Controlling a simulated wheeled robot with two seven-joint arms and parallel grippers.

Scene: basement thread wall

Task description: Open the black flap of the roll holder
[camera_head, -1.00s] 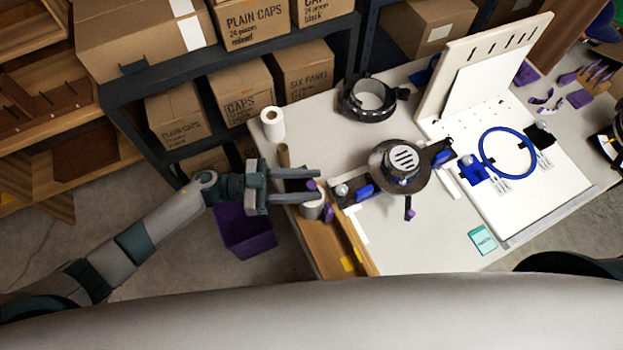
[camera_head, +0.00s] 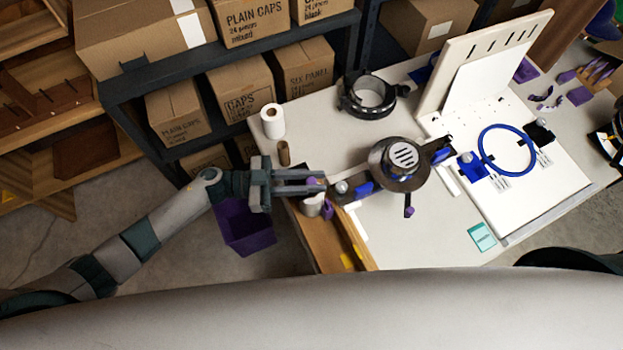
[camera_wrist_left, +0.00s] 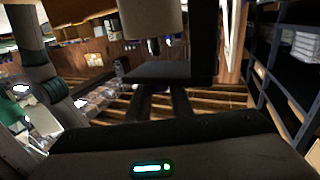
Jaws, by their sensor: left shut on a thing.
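My left gripper (camera_head: 322,181) is at the left edge of the table, above the roll holder, with its fingers close together. In the left wrist view a black flap (camera_wrist_left: 155,71) lies at the fingertips, and the fingers are shut on it. A pale roll (camera_wrist_left: 152,20) shows just beyond the flap. In the head view the roll (camera_head: 312,206) sits just below the fingers, and a small purple part shows between them. The flap is mostly hidden by the fingers there. My right gripper is not in view.
A cap on a dark holder (camera_head: 400,165) stands right of the gripper. A white roll (camera_head: 272,122) and a brown tube (camera_head: 283,153) stand behind it. A purple bin (camera_head: 246,228) is below the table edge. Shelves of cardboard boxes (camera_head: 240,92) stand at the back.

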